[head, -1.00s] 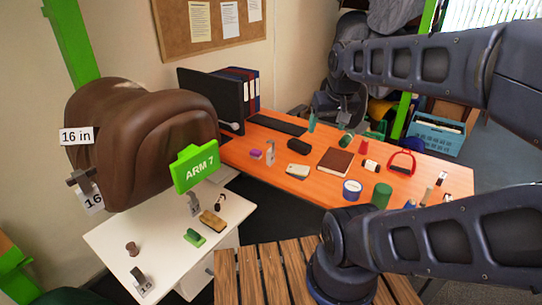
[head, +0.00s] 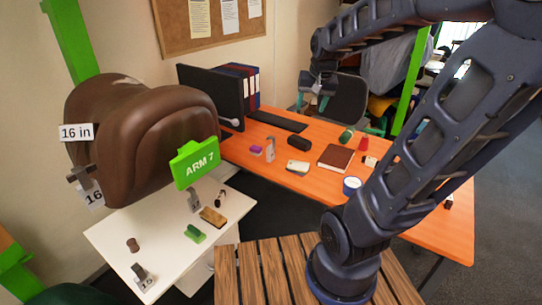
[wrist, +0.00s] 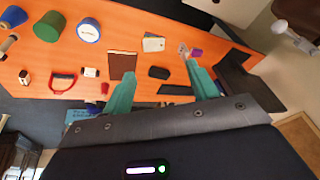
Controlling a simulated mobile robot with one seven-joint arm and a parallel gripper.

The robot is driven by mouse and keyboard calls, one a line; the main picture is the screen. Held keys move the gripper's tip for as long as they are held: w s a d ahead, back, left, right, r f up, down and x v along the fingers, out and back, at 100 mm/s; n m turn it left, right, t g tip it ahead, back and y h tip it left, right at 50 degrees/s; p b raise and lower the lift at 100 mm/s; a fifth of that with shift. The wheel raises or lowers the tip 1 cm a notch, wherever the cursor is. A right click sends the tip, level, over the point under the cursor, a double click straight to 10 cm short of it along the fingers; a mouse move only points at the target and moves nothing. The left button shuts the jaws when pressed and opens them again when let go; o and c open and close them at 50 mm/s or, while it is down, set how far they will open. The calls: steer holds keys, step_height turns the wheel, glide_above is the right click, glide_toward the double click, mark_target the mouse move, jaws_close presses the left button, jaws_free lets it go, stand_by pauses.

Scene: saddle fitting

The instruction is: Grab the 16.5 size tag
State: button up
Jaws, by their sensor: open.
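I cannot read 16.5 on any tag. A grey metal tag (head: 270,149) stands on the orange desk, its label unreadable; it also shows in the wrist view (wrist: 184,50) near the right fingertip. Another grey tag (head: 194,201) stands on the white table, its face unreadable. A tag marked 15 (head: 141,277) stands at that table's front, and a tag marked 16 (head: 94,196) hangs by the saddle (head: 150,140). My gripper (head: 313,102) is above the desk's far side. Its teal fingers are apart and empty in the wrist view (wrist: 160,83).
The orange desk (head: 440,235) also holds a brown notebook (head: 336,157), a dark mouse-like object (head: 299,141), a purple block (head: 256,150) and blue tape (head: 351,185). A monitor (head: 211,97) stands behind. My arm hides the desk's right part.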

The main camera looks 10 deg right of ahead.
steer(key=w+a+f+m+g, duration=0.15)
steer(key=w+f, duration=0.25)
steer(key=w, duration=0.5)
steer(key=w+a+f+m+t, duration=0.1)
steer(key=w+a+f+m, duration=0.1)
steer(key=w+f, duration=0.45)
steer(key=m+h, duration=0.2)
steer(key=h, duration=0.1)
glide_toward(271, 137)
steer(key=f, duration=0.1)
steer(key=shift+x, duration=5.6)
steer(key=shift+h, duration=0.3)
steer(key=shift+c, duration=0.2)
jaws_close()
steer(key=shift+r, duration=0.15)
